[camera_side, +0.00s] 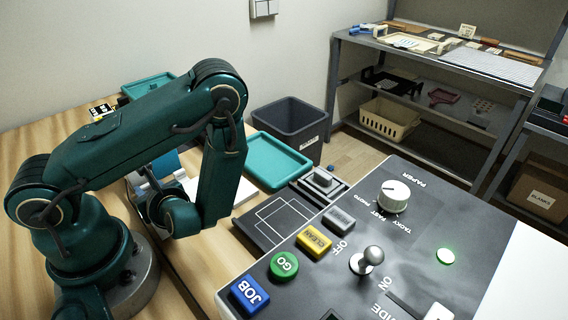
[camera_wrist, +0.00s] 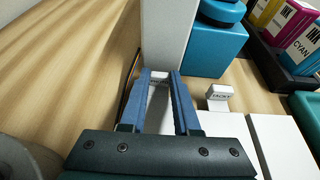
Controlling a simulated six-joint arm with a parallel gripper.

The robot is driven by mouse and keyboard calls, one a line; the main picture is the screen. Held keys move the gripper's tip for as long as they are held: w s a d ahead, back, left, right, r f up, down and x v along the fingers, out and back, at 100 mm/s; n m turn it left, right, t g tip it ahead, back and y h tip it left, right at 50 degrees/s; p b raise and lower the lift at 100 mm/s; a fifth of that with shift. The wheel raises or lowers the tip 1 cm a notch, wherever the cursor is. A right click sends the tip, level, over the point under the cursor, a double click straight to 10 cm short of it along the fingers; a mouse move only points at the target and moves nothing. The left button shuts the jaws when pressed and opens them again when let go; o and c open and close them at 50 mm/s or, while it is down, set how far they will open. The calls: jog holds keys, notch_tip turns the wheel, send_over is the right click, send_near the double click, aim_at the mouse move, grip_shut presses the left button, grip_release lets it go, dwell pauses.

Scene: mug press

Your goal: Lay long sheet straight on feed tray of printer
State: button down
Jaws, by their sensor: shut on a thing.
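My gripper (camera_wrist: 159,76) has its two blue fingers closed on a small white tab (camera_wrist: 158,78) with dark lettering too small to read. A long pale strip (camera_wrist: 168,35) runs away just beyond the fingertips; I cannot tell whether it is the long sheet or is joined to the tab. Flat white pieces (camera_wrist: 280,140) lie to the right. In the side view, the arm hides the fingers and what they hold, and a white piece (camera_side: 236,192) lies behind the arm. I cannot make out the printer or its feed tray for certain.
A white block marked TACKY (camera_wrist: 220,92), a blue box (camera_wrist: 215,52) and ink boxes (camera_wrist: 300,45) stand nearby. The side view shows a teal tray (camera_side: 278,160), a dark bin (camera_side: 290,125), an outlined dark plate (camera_side: 275,222) and a control panel (camera_side: 440,215). Bare wood lies left.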

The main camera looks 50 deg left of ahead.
jog(key=c, duration=0.6)
grip_release()
jog(key=shift+c, duration=0.2)
jog(key=v, duration=1.1)
jog(key=shift+d, duration=0.1)
jog(key=shift+d+r, duration=0.25)
jog(key=shift+d, duration=0.15)
jog(key=n+h, duration=0.1)
jog(key=n+g+h, duration=0.1)
jog(key=s+d+r+n, duration=0.1)
jog(key=shift+n+g+h, duration=0.3)
jog(key=shift+g+h, duration=0.1)
jog(key=w+d+r+n+t+h, duration=0.4)
jog(key=d+r+n+t+h, duration=0.2)
jog(key=r+n+h, duration=0.3)
jog(key=n+h, duration=0.1)
jog(key=n, duration=0.3)
jog(key=shift+r+n+t+h, duration=0.3)
jog(key=shift+r+n+t, duration=0.05)
jog(key=shift+n+t, duration=0.05)
jog(key=shift+o, duration=0.6)
jog(key=shift+w+r+n+t, duration=0.15)
jog(key=shift+r+n+t, duration=0.15)
jog(key=shift+r, duration=0.1)
